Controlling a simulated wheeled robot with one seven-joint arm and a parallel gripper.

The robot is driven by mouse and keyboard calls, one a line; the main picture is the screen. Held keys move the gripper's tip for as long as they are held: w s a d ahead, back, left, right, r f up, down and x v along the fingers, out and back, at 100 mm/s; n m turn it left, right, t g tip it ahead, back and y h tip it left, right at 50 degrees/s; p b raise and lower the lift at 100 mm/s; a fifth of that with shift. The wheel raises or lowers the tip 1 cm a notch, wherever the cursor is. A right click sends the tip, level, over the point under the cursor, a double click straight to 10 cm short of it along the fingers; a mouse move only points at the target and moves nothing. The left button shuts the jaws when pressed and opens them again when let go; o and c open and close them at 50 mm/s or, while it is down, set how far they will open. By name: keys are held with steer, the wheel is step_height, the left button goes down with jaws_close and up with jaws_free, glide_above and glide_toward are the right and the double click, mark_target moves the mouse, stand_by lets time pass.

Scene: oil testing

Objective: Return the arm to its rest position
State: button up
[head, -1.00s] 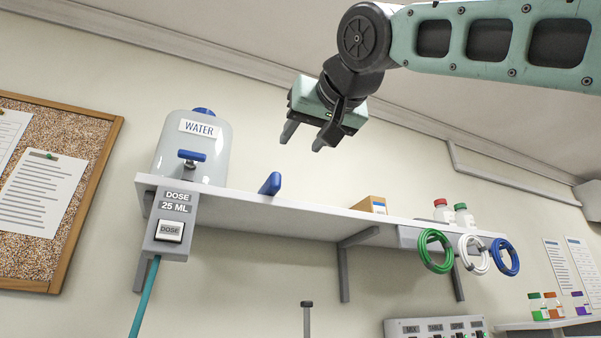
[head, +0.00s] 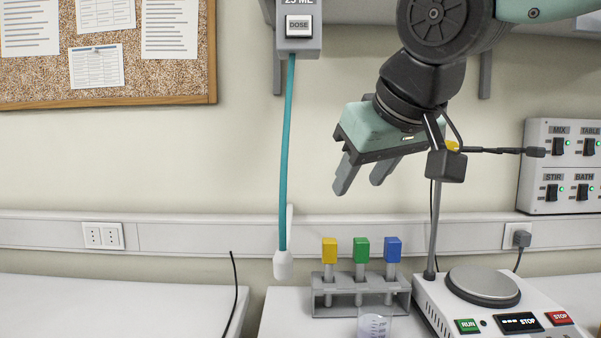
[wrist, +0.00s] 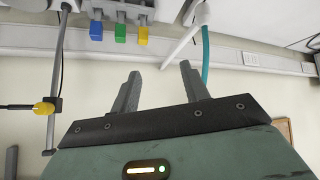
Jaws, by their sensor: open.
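My gripper (head: 358,180) is in the air in front of the wall, above and behind-looking over the rack of capped tubes in the head view. Its two dark fingers are apart with nothing between them. The fingers also show in the wrist view (wrist: 158,88), spread and empty. My teal and black arm comes in from the top right of the head view, with the fingers pointing down and left.
A rack (head: 335,300) holds yellow, green and blue capped tubes, with a beaker (head: 374,325) in front. A stirrer hotplate (head: 484,286) stands right, below a switch panel (head: 566,165). A teal hose (head: 287,150) hangs from the dose box (head: 298,42) left of my gripper.

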steer(key=s+d+f+n+g+h+p, duration=0.1)
steer(key=s+d+f+g, duration=0.2)
steer(key=s+f, duration=0.6)
steer(key=s+d+f+n+g+p, duration=0.1)
steer(key=s+d+f+g, duration=0.2)
steer(key=s+f, duration=0.7)
step_height(320, 180, down, 7)
steer(key=shift+s+r+g+h, duration=0.1)
steer(key=shift+s+g+h, duration=0.25)
steer(key=shift+g, duration=0.65)
steer(key=shift+w+d, duration=0.1)
steer(key=shift+w, duration=0.05)
